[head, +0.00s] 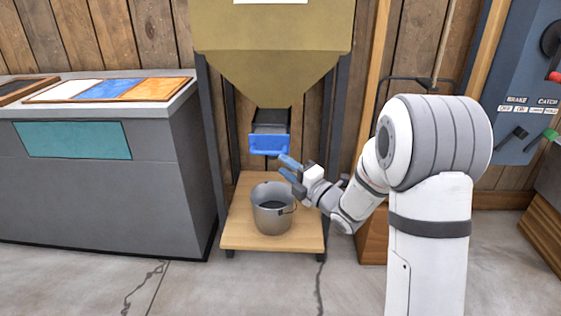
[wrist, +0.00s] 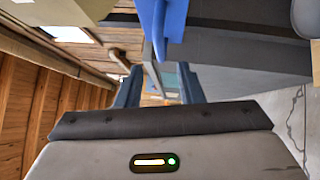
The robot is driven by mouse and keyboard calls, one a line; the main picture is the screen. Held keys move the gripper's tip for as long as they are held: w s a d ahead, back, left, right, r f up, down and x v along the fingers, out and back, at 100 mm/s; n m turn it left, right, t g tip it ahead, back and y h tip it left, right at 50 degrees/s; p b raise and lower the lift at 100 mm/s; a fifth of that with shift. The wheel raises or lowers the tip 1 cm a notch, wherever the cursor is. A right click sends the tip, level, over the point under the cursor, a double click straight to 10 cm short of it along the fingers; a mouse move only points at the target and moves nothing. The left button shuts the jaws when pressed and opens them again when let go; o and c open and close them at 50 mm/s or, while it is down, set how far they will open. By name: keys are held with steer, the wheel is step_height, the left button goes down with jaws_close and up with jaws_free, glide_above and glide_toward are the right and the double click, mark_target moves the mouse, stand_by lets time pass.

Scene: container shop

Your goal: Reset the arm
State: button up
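My arm reaches in from the right in the head view, bent at the elbow, with the wrist low in front of the hopper. My gripper (head: 286,166) has blue fingers that stand apart with nothing between them. It is just below and right of the blue handle (head: 268,145) on the hopper's spout, above the right rim of a grey bucket (head: 272,216). In the wrist view my gripper (wrist: 160,82) also shows a clear gap between its fingers. A blue part, seemingly the handle (wrist: 163,25), is close above them there. Whether a finger touches it cannot be told.
The olive hopper (head: 272,50) hangs between dark posts. The bucket stands upright on a low wooden platform (head: 240,238). A grey counter (head: 100,190) with coloured panels is on the left. A blue-grey lever panel (head: 520,85) is on the right. Floor in front is clear.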

steer(key=s+d+r+m+g+h+p, duration=0.1)
steer(key=s+d+r+m+h+p, duration=0.2)
steer(key=d+r+m+h+p, duration=0.45)
steer(key=s+d+r+m+g+h+p, duration=0.1)
steer(key=s+d+r+m+h+p, duration=0.35)
steer(key=r+m+p, duration=0.6)
steer(key=s+d+r+m+g+p, duration=0.1)
steer(key=s+r+m+g+p, duration=0.3)
steer(key=s+r+p, duration=0.3)
steer(key=s+d+r+m+g+h+p, duration=0.1)
steer(key=s+r+m+g+p, duration=0.4)
steer(key=s, duration=1.2)
step_height(320, 180, up, 4)
steer(key=m+p, duration=0.1)
steer(key=p, duration=0.5)
steer(key=shift+s+d+f, duration=0.2)
steer(key=shift+d, duration=0.1)
